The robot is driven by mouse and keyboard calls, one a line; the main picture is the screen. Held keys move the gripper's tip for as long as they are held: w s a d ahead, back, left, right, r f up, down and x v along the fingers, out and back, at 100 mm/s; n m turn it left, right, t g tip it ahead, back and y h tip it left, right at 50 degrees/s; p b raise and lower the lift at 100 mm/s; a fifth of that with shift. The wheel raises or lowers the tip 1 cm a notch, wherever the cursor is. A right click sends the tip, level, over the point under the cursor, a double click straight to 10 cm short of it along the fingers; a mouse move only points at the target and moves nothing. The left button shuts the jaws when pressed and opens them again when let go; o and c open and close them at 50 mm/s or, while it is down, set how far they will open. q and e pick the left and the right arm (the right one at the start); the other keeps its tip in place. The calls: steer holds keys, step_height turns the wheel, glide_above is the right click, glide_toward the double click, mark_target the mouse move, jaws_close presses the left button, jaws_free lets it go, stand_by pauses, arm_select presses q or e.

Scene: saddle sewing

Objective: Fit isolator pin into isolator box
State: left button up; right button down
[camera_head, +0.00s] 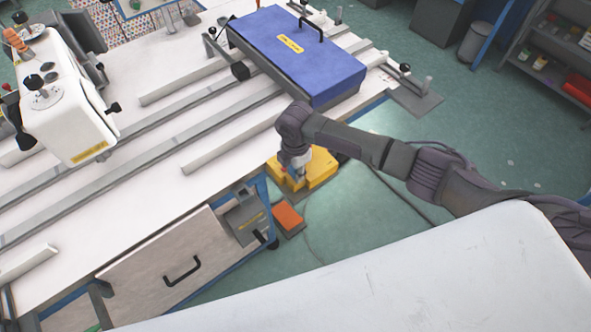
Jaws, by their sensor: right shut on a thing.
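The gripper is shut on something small. The isolator pin cannot be made out; the gripper and wrist hide that spot. I cannot tell whether the gripper or what it holds touches the box. My left gripper is not in view.
A white sewing machine head (62,105) stands at the left. A blue box with a black handle (296,55) lies on the rails (150,125). A white surface (430,280) fills the lower right.

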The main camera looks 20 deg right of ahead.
steer(key=c, duration=0.8)
jaws_free()
step_height(320, 180, up, 12)
steer(key=shift+f, duration=0.1)
